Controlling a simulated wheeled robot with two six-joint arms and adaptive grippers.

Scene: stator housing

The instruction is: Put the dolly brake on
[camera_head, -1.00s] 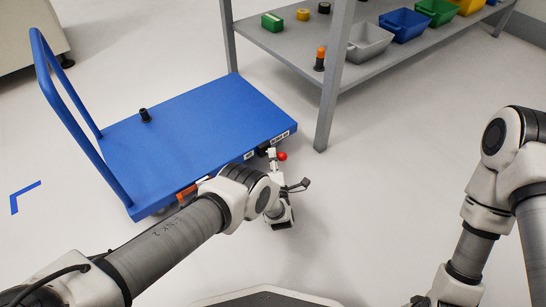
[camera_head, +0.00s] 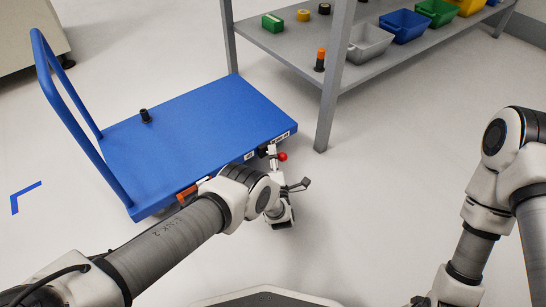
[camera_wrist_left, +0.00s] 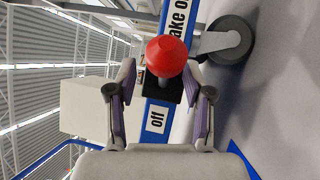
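The blue dolly (camera_head: 200,125) stands on the floor with its push handle at the left. On its front edge is the brake lever with a red knob (camera_head: 282,156); the knob also shows large in the left wrist view (camera_wrist_left: 166,57). Its black mount (camera_wrist_left: 164,90) sits between an "off" label (camera_wrist_left: 156,119) and a partly hidden "brake on" label (camera_wrist_left: 180,20). My left gripper (camera_head: 276,163) is at this edge. In the left wrist view its fingers (camera_wrist_left: 160,70) are open on either side of the knob, with gaps visible. My right gripper is out of view.
A grey shelf (camera_head: 400,50) with coloured bins and small parts stands behind right; its leg (camera_head: 331,90) is close to the dolly's right corner. A black part (camera_head: 145,115) stands on the dolly. A dolly wheel (camera_wrist_left: 225,40) is near the lever. Floor right of the gripper is clear.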

